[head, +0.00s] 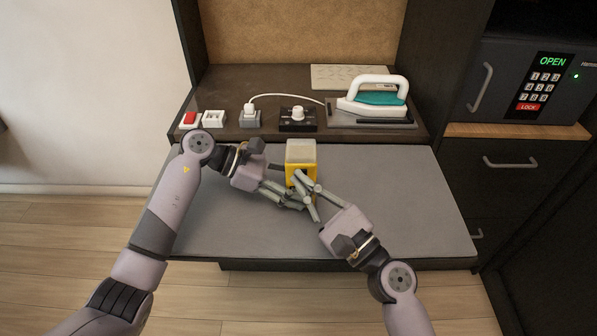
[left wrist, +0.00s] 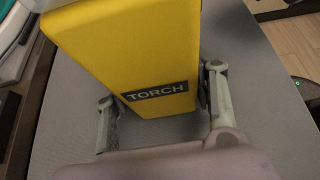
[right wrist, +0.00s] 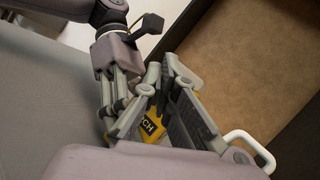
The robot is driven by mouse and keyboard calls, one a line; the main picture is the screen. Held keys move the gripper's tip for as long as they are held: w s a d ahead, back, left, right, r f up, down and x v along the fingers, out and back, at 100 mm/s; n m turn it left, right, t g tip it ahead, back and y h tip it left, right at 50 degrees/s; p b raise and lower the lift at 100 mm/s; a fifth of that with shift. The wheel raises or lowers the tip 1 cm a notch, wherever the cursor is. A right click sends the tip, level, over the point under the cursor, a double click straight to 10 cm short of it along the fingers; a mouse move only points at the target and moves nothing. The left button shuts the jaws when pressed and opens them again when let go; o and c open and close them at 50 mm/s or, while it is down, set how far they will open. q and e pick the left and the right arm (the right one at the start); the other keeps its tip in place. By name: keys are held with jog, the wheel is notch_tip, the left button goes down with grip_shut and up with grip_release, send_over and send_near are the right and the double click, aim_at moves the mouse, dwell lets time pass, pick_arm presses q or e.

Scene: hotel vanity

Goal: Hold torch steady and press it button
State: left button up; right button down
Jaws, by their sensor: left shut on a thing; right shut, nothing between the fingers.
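The torch (head: 301,154) is a yellow block with a pale translucent top, standing upright on the grey pull-out surface. In the left wrist view the torch (left wrist: 130,55) fills the middle and shows a black "TORCH" label. My left gripper (head: 290,198) is shut on the torch's lower part, with a finger on each side. My right gripper (head: 306,190) is shut and empty, its fingertips in front of the torch's near face. The right wrist view shows part of the torch (right wrist: 152,130) behind the right fingers (right wrist: 150,95). The torch's button is hidden by the fingers.
On the raised shelf behind stand a red switch (head: 190,119), a white switch (head: 214,118), a plug on a socket (head: 250,117), a knob box (head: 297,119) and an iron (head: 373,98). A safe (head: 530,80) is at right. The grey surface (head: 425,215) is clear on the right.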

jog(key=shift+w, duration=0.2)
dwell(0.5)
jog(key=shift+s, duration=0.65)
jog(key=shift+s, duration=3)
pick_arm(q)
jog(key=o, duration=0.9)
jog(key=shift+o, duration=0.2)
